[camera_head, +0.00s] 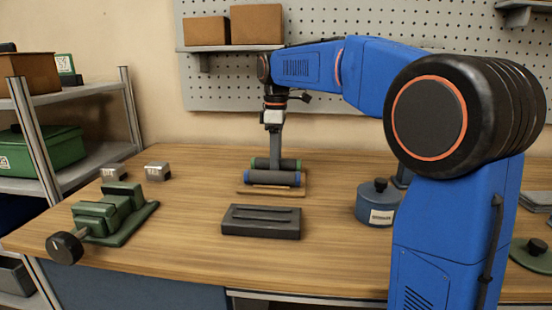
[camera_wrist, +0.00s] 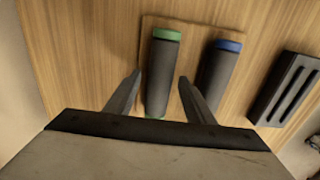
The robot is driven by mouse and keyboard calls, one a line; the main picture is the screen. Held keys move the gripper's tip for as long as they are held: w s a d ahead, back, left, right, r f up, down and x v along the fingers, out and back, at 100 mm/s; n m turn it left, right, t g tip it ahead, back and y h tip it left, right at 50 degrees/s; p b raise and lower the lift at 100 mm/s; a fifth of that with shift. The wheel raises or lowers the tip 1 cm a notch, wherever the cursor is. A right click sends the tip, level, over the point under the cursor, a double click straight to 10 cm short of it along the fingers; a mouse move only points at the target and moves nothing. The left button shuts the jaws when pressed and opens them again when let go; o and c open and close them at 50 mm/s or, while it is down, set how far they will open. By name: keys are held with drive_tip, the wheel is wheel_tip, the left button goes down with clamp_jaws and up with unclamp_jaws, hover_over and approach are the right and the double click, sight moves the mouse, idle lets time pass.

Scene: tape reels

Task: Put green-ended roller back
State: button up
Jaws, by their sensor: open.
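The green-ended roller (camera_wrist: 160,75) is a dark cylinder with a green end cap. It lies on a light wooden board (camera_wrist: 195,32), beside the blue-ended roller (camera_wrist: 220,75). In the wrist view my gripper (camera_wrist: 160,78) is open, with one finger on each side of the green-ended roller; I cannot tell whether they touch it. In the head view my gripper (camera_head: 274,150) points down over the rollers. There the green-ended roller (camera_head: 290,163) lies behind the blue-ended roller (camera_head: 272,178), partly hidden by it and the gripper.
A dark grooved block (camera_head: 261,222) sits in front of the board; it also shows in the wrist view (camera_wrist: 285,88). A green vise (camera_head: 110,213) stands at left, a blue lidded pot (camera_head: 378,203) at right. Two small metal blocks (camera_head: 157,171) lie behind the vise.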

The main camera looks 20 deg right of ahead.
wheel_tip(320, 180, up, 13)
drive_tip(key=shift+f, duration=0.2)
drive_tip(key=shift+s, duration=0.15)
idle(0.4)
